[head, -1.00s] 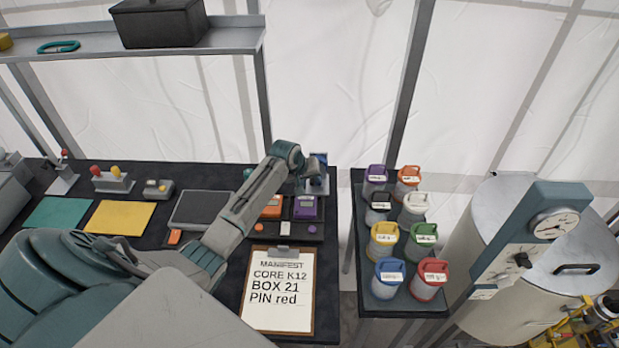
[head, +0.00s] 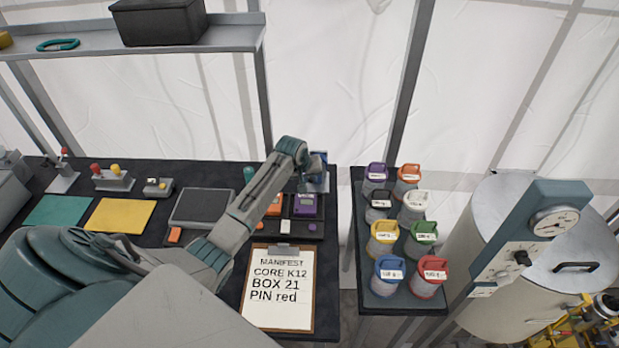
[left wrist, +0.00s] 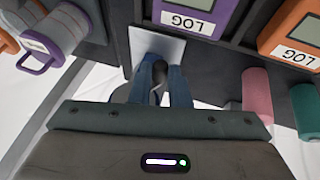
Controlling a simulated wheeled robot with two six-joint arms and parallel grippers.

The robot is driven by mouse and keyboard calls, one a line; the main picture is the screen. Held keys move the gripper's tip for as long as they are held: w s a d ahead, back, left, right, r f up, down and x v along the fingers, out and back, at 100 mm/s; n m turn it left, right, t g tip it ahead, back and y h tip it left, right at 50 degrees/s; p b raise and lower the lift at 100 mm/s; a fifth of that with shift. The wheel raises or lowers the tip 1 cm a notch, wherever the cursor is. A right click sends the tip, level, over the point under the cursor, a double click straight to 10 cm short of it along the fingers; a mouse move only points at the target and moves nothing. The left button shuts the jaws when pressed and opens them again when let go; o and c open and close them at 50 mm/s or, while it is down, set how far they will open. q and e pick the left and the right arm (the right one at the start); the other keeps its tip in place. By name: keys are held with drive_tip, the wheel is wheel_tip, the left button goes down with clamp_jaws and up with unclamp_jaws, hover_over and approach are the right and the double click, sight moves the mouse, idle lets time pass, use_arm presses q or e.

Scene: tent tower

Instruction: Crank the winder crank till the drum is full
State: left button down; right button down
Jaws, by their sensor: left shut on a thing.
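My left gripper (head: 316,172) is at the back right corner of the dark bench, over the small winder. In the left wrist view its two blue fingers (left wrist: 160,84) are shut on the dark knob of the winder crank (left wrist: 159,72). A pale grey plate (left wrist: 160,44) lies just beyond the fingers and looks like part of the winder. The winder is mostly covered by my wrist and fingers in the head view. The drum and how much is wound on it cannot be made out. My right gripper is not in view.
Purple (head: 306,205) and orange LOG boxes stand in a dark tray close to the winder. A manifest clipboard (head: 279,290) lies in front. Several lidded jars stand on a side table (head: 400,302) to the right, across a gap. A shelf (head: 230,40) hangs at the back left.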

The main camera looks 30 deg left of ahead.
use_arm(q)
drive_tip(key=y, duration=0.1)
drive_tip(key=g+y, duration=0.1)
drive_tip(key=shift+r+m+g+y, duration=0.3)
drive_tip(key=shift+r+y, duration=0.1)
drive_tip(key=shift+w+d+r+m+g+y+b, duration=0.35)
drive_tip(key=shift+m+g+y+b, duration=0.55)
drive_tip(key=shift+y+b, duration=1.45)
drive_tip(key=shift+w+d+r+m+g+y+b, duration=0.1)
drive_tip(key=shift+d+r+m+g+y+b, duration=0.4)
drive_tip(key=shift+g+y+b, duration=1.3)
drive_tip(key=shift+w+d+r+m+g+y+b, duration=0.25)
drive_tip(key=shift+r+m+g+y+b, duration=0.45)
drive_tip(key=shift+y+b, duration=2.2)
drive_tip(key=shift+f+m+y+p, duration=0.15)
drive_tip(key=shift+m+y+p, duration=0.15)
drive_tip(key=shift+y+p, duration=0.35)
drive_tip(key=c, duration=1.4)
unclamp_jaws()
drive_tip(key=shift+o, duration=0.2)
